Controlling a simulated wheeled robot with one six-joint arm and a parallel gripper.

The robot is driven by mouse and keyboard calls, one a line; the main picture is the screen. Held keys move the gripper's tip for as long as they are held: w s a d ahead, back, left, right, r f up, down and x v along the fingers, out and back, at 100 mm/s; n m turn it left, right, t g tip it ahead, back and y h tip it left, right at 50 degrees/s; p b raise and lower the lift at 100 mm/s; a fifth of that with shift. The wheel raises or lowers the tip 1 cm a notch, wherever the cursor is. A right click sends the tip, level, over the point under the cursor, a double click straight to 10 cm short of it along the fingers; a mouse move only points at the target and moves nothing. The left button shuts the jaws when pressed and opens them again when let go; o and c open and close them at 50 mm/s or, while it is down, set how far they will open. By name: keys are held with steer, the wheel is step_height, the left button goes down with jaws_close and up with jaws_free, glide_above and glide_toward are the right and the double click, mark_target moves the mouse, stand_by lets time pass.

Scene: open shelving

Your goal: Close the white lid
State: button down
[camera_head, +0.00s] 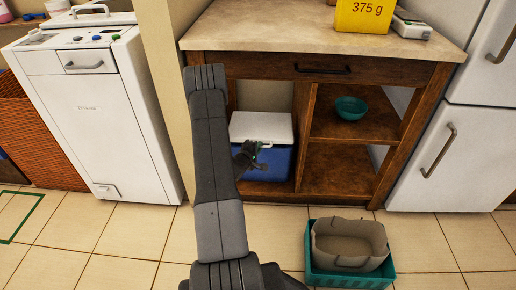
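A blue box (270,168) with a white lid (262,127) stands on the floor of the left bay of the wooden cabinet. The lid lies over the top of the box and looks flat or nearly so; I cannot tell whether it is fully seated. A pale handle (267,145) shows at its front edge. My gripper (257,160) is at the front left of the box, just below the lid's front edge. It is small and dark here, so contact and finger opening are unclear.
The cabinet (400,72) has a teal bowl (350,108) on its right shelf and a yellow package (362,15) on its counter. A teal basket (322,279) with a beige bag (347,243) stands on the floor at front right. Tiled floor is free at left.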

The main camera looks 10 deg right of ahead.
step_height(320, 180, down, 3)
steer(key=shift+s+b, duration=0.15)
steer(key=shift+b, duration=0.65)
steer(key=c, duration=1.5)
jaws_free()
steer(key=shift+f, duration=0.15)
steer(key=p+v, duration=0.3)
steer(key=v, duration=1.1)
steer(key=shift+p, duration=0.4)
